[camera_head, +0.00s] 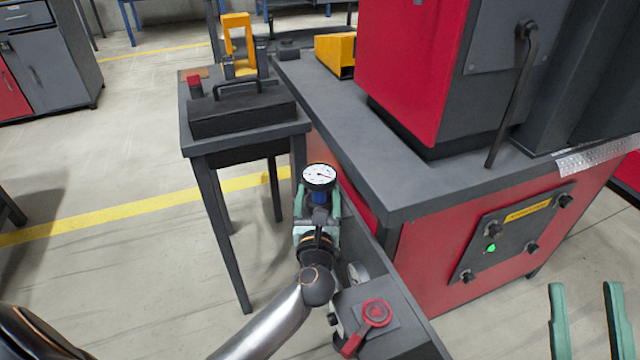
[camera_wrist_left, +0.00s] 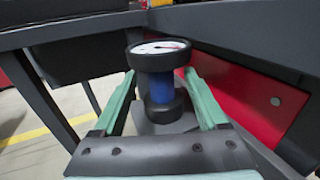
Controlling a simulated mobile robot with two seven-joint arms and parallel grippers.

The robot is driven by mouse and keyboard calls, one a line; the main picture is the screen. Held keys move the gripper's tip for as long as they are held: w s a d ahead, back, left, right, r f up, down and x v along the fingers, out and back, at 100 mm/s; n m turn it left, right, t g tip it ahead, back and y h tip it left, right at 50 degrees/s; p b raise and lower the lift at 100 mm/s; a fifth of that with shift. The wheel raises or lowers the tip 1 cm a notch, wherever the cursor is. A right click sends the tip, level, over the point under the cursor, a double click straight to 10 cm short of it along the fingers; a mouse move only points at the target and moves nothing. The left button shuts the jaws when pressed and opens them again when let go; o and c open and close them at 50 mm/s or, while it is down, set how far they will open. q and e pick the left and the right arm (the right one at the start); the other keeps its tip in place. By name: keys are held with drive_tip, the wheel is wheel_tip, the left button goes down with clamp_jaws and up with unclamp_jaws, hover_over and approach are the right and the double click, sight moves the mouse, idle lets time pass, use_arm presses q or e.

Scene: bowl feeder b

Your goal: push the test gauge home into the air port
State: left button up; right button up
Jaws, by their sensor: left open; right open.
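The test gauge (camera_head: 319,177) has a white round dial with a red needle, a black rim and a blue body. It stands upright at the side of the red machine, and also shows in the left wrist view (camera_wrist_left: 160,88). My left gripper (camera_head: 318,203) is open, its green fingers on either side of the gauge's body below the dial. In the left wrist view a gap shows beside the gauge. The air port is not clearly visible; the gauge and gripper cover that spot. My right gripper (camera_head: 586,288) is open and empty at the lower right.
A grey panel with a red lever (camera_head: 373,312) and a small dial (camera_head: 358,272) lies close to my left wrist. The red machine (camera_head: 500,240) and its grey top stand to the right. A small table (camera_head: 240,145) with a dark handled block is behind left.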

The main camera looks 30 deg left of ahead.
use_arm(q)
drive_tip(key=shift+w+a, duration=0.25)
drive_tip(key=shift+w, duration=0.25)
drive_tip(key=b+x, duration=0.1)
drive_tip(key=x, duration=0.2)
drive_tip(key=shift+w+a, duration=0.2)
drive_tip(key=shift+w, duration=0.3)
drive_tip(key=shift+w+a, duration=0.15)
drive_tip(key=shift+w, duration=0.2)
use_arm(e)
drive_tip(key=s+r+n+y, duration=0.3)
drive_tip(key=y, duration=0.1)
drive_tip(key=shift+s+a+r, duration=0.15)
drive_tip(key=shift+a+r, duration=0.05)
drive_tip(key=shift+a, duration=0.05)
use_arm(q)
clamp_jaws()
